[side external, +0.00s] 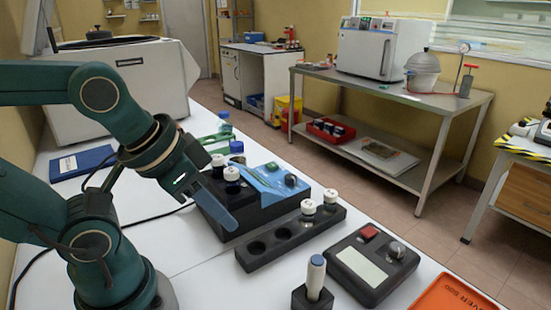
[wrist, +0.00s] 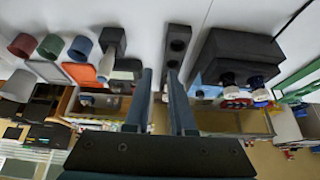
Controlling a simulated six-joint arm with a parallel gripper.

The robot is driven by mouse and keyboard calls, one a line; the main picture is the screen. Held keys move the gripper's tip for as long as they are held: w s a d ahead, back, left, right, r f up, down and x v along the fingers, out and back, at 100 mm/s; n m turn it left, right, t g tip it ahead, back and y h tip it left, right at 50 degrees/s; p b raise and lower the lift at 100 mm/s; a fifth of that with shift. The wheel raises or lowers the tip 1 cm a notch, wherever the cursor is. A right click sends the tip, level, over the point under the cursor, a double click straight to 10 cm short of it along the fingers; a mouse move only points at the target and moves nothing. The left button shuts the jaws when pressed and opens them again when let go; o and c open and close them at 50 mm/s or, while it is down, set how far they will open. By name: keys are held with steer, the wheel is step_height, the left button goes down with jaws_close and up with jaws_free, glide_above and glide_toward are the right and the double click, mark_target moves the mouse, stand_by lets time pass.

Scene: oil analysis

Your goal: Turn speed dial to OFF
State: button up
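A dark control box (side external: 372,265) with a pale panel and a red button (side external: 369,232) stands at the front right in the side view. A grey knob (side external: 396,249) is on its right part. A black and blue block (side external: 265,195) carries another dark knob (side external: 290,180) and white-capped vials (side external: 232,174). I cannot read which knob is the speed dial, nor any OFF mark. My gripper (side external: 228,222) hangs over the near left side of this block, apart from both knobs. In the wrist view my gripper (wrist: 160,73) shows two parted fingers with nothing between them.
A black rack (side external: 290,240) with empty holes and two white-capped vials lies between block and control box. A holder (side external: 313,297) with an upright tool stands in front. An orange tray (side external: 455,293) is at right. Cups (wrist: 50,46) show in the wrist view.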

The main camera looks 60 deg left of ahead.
steer(key=o, duration=0.6)
steer(key=w+r+t, duration=0.1)
steer(key=w+r, duration=0.1)
steer(key=shift+w+r, duration=0.25)
steer(key=shift+r, duration=0.1)
steer(key=shift+c, duration=0.2)
steer(key=n+g+y, duration=0.1)
steer(key=n, duration=0.2)
glide_above(290, 177)
steer(key=s+d, duration=0.2)
step_height(290, 177, down, 5)
steer(key=f, duration=0.1)
steer(key=a+f+g, duration=0.1)
steer(key=f, duration=0.1)
steer(key=shift+a+f+n, duration=0.2)
steer(key=shift+f+n, duration=0.1)
steer(key=shift+x, duration=2.25)
steer(key=shift+s, duration=0.15)
jaws_close()
